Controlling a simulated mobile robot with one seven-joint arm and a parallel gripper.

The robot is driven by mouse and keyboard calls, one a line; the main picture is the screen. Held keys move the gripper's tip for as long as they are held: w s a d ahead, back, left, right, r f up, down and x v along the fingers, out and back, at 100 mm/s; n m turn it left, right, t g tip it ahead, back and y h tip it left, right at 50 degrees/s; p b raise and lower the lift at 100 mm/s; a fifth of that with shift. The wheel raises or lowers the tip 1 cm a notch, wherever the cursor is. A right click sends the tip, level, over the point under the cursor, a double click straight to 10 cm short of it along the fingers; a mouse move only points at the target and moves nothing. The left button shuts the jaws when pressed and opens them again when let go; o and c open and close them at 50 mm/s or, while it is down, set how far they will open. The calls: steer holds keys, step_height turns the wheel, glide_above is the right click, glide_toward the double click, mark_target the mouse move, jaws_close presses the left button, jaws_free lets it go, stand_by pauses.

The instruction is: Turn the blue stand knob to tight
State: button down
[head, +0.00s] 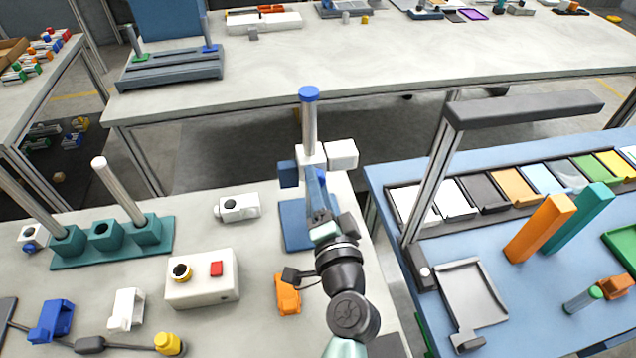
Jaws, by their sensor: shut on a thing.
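The blue stand has a flat blue base (294,236), an upright grey post (310,128) with a blue cap, and white blocks (342,153) partway up. A dark blue piece (288,174) sticks out at the left of the post. My gripper (320,188) is at the front of the stand, just below the white blocks, and is shut on the blue knob (322,177). The fingers and arm hide most of the knob, so its turn angle cannot be read.
A white box (203,279) with a red button and an orange part (287,296) lie nearby. A white fitting (238,207) is left of the base. A teal rack (112,243) holds metal rods. A blue table (540,240) with a grey lamp-like frame (520,108) stands right.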

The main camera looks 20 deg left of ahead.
stand_by(0.4)
steer(key=shift+c, duration=2.2)
jaws_free()
steer(key=b+v, duration=0.3)
steer(key=v, duration=1)
steer(key=shift+w+r, duration=0.1)
